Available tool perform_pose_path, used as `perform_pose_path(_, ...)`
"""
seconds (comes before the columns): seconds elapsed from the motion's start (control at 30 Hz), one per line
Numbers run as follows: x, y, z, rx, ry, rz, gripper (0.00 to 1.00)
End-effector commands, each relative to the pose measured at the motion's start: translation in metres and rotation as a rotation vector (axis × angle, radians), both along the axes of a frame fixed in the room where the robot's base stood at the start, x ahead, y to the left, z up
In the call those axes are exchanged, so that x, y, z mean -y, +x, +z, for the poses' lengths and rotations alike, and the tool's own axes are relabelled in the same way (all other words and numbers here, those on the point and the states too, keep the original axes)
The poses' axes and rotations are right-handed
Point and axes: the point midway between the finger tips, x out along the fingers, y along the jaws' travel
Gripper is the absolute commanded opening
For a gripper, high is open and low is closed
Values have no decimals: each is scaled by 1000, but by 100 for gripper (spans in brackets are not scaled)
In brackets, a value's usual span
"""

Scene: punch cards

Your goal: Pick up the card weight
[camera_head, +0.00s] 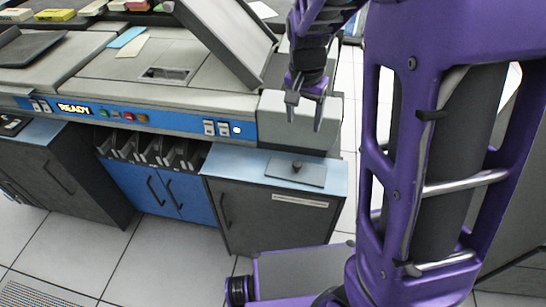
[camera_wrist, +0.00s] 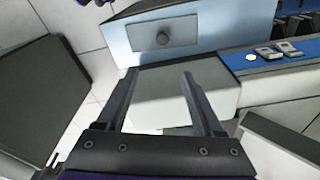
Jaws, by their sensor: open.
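The card weight looks to be the flat grey plate with a dark round knob (camera_head: 295,173), lying on the light blue top of a low dark cabinet. It also shows at the top of the wrist view (camera_wrist: 190,36), with its knob facing the camera. My gripper (camera_head: 304,112) is open and empty, in front of the grey end of the machine in the head view and higher in the picture than the plate. In the wrist view its two fingers (camera_wrist: 159,76) are spread apart, and the plate appears beyond their tips. They do not touch it.
The long card machine (camera_head: 180,112) with a lit READY panel stands left of my gripper. Its raised slanted panel (camera_head: 228,38) is close beside my arm. Blue cabinet doors (camera_head: 165,192) and card bins (camera_head: 150,150) are below. Tiled floor (camera_head: 160,262) is open in front.

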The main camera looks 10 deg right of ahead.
Motion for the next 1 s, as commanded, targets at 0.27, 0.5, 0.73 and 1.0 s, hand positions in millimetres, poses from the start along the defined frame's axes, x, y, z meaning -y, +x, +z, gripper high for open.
perform_pose_path(0.27, 1, -6, -23, -13, -11, 98, 69)
perform_pose_path(0.5, 4, -1, -75, -14, -11, 95, 69)
perform_pose_path(0.73, 6, 4, -118, -13, -10, 96, 69)
perform_pose_path(1.0, 7, 6, -133, -10, -10, 94, 69)
